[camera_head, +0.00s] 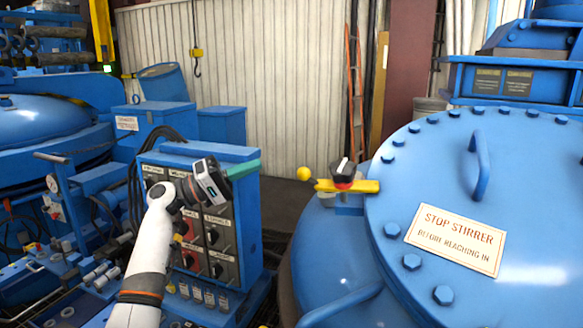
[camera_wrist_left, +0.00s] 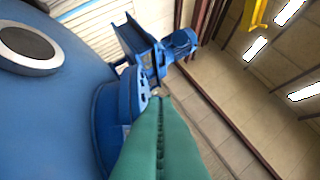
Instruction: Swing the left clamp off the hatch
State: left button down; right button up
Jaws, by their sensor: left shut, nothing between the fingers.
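The blue hatch (camera_head: 440,190) is a large round lid with bolts around its rim, on the right in the head view. The left clamp (camera_head: 362,187) is a yellow bar with a dark, red-banded knob on top and a yellow ball (camera_head: 304,173) at its left end. Its right end overlaps the hatch's left rim in the picture; I cannot tell whether it touches. My left gripper (camera_head: 245,169), with green fingers, is shut and empty, left of the ball and apart from it. The shut fingers also show in the left wrist view (camera_wrist_left: 160,140), where I cannot make out the clamp.
A blue control cabinet (camera_head: 215,235) with dark switches stands behind and below my left arm. A blue handle (camera_head: 479,165) and a "STOP STIRRER" sign (camera_head: 455,240) are on the hatch. A gap of dark floor lies between cabinet and hatch.

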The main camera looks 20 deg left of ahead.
pick_arm(q)
jog(key=p+x, duration=0.6)
jog(key=x, duration=0.4)
jog(key=s+f+p, duration=0.1)
jog(key=s+d+f+p, duration=0.1)
jog(key=s, duration=0.1)
jog(key=shift+d+f, duration=0.15)
jog(key=shift+f, duration=0.05)
jog(key=shift+s+f, duration=0.1)
jog(key=shift+s+f+n+t+y+b, duration=0.1)
jog(key=shift+s+n+t+y+b, duration=0.35)
jog(key=shift+t, duration=0.25)
